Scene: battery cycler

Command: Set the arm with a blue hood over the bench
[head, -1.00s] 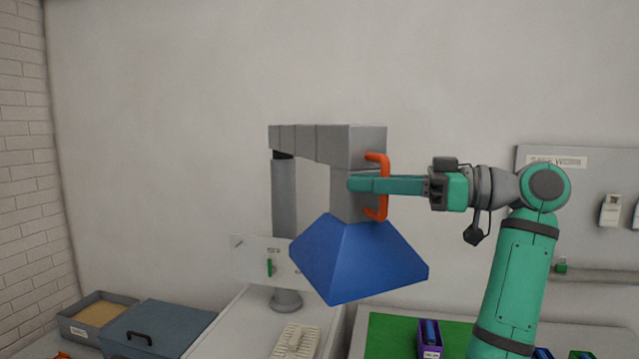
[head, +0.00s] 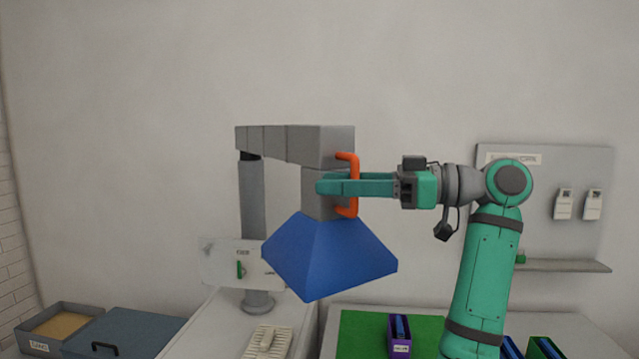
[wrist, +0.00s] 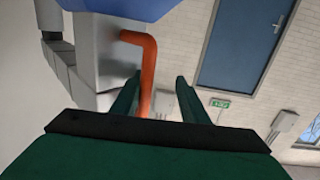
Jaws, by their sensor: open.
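The hood arm is a grey boxy boom (head: 280,142) on a grey post (head: 253,200), with a blue hood (head: 330,255) hanging from its right end. An orange handle (head: 353,205) is fixed to the boom's end block. My gripper (head: 330,185) is at the handle, its fingers reaching past it towards the block. In the wrist view the orange handle (wrist: 148,75) runs between the open fingers, nearer the left one. I cannot tell whether a finger touches it. The blue hood (wrist: 125,8) shows at the top there. The hood hangs above the white bench (head: 205,325) and the edge of the green mat (head: 365,335).
A purple holder (head: 400,345) stands on the green mat. A grey lidded box (head: 125,330) and an open tray (head: 60,320) are at lower left. A grey wall panel (head: 570,160) with a shelf (head: 565,266) is behind my arm. The wrist view shows a blue door (wrist: 245,45).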

